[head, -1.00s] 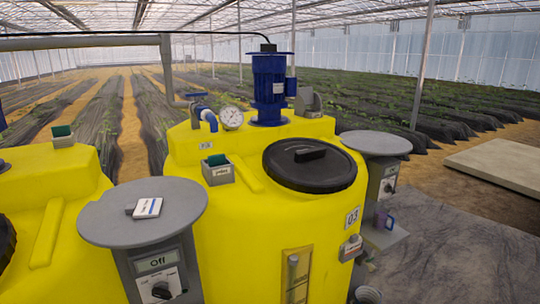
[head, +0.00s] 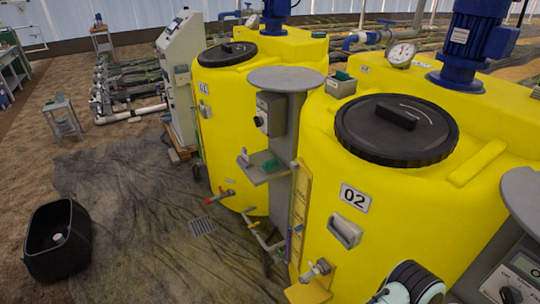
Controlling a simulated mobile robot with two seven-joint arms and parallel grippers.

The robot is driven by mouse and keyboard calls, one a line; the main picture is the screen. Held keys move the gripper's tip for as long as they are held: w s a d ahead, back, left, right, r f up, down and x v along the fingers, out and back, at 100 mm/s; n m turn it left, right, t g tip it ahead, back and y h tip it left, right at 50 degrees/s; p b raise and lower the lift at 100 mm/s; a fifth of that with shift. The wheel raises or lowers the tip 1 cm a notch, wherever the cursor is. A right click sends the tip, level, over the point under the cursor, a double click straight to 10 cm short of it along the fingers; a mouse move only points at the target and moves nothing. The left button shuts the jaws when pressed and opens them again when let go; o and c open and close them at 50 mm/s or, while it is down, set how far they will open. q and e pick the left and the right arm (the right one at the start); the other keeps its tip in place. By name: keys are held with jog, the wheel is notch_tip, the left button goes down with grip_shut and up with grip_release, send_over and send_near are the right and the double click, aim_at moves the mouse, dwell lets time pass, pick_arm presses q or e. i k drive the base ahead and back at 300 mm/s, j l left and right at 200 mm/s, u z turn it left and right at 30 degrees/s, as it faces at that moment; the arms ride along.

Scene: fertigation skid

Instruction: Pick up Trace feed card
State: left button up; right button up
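I cannot make out any card marked as the Trace feed card. A small green piece (head: 270,165) lies on the grey shelf (head: 262,178) between the two yellow tanks; its lettering is too small to read. Another green piece (head: 341,76) sits in a grey holder on top of tank 02 (head: 360,235). The round grey pedestal top (head: 287,78) between the tanks looks bare. Neither gripper's fingers show. A white and black rounded part at the bottom edge may be one of my arm links.
Tank 02 has a black lid (head: 396,128), a blue motor (head: 475,45) and a gauge (head: 402,54). A second yellow tank (head: 230,120) stands left of it. A black bin (head: 57,240) stands on the floor at left. The dark floor mat between is mostly clear, with pipes and valves near the tanks.

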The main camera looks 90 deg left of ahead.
aim_at(244, 151)
jog(key=u, duration=3.1)
jog(key=i+j+z, duration=0.1)
jog(key=i+j, duration=0.35)
jog(key=i, duration=0.3)
jog(key=i+j+z, duration=0.1)
jog(key=i+j, duration=0.35)
jog(key=i, duration=0.25)
jog(key=i+j+z, duration=0.15)
jog(key=i+j, duration=0.4)
jog(key=i, duration=0.15)
